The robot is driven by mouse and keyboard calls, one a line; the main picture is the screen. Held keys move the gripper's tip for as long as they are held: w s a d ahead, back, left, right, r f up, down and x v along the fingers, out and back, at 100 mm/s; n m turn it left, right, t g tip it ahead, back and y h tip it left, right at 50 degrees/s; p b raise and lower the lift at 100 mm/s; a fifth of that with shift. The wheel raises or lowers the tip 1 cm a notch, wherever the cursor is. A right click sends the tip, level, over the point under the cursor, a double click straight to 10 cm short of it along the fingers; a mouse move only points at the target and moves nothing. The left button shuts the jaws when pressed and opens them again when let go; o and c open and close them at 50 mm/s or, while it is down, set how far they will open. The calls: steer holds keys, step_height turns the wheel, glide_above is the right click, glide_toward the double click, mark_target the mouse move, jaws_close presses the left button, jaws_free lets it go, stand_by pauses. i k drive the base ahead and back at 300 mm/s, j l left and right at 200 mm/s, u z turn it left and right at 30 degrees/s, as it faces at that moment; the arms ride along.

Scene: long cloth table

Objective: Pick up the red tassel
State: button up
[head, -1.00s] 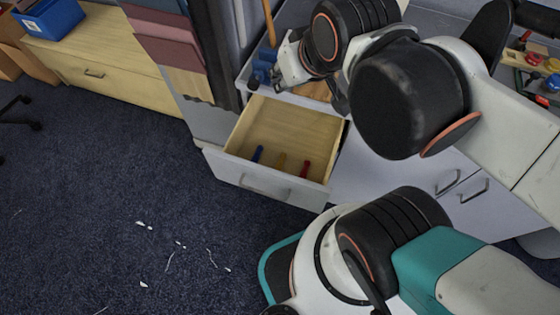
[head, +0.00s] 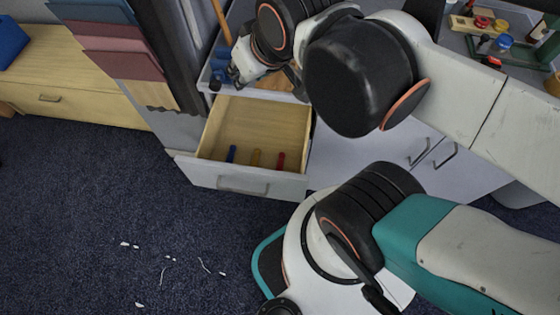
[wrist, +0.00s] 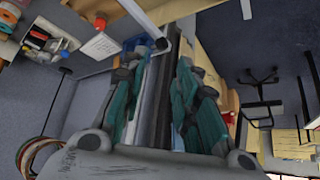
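A small red piece (head: 281,161), which looks like the red tassel, lies at the right in the open pale wooden drawer (head: 262,117) in the head view. A yellow piece (head: 256,158) and a blue piece (head: 231,154) lie to its left, apart from it. My gripper (head: 240,76) is above and behind the drawer, near the counter edge, away from the red piece. In the wrist view my gripper's fingers (wrist: 158,90) stand apart with nothing held between them. The red piece cannot be made out in the wrist view.
The drawer's white front (head: 235,180) juts out over dark carpet. A counter (head: 455,45) with small coloured items is at the upper right. A pale low cabinet (head: 60,92) stands at the left. White scraps (head: 135,246) lie on otherwise open floor.

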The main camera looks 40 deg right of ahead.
mark_target(279, 167)
steer(key=k+z, duration=0.4)
steer(key=k, duration=0.2)
steer(key=k+l+z, duration=0.2)
steer(key=k+z, duration=0.25)
steer(key=k, duration=0.15)
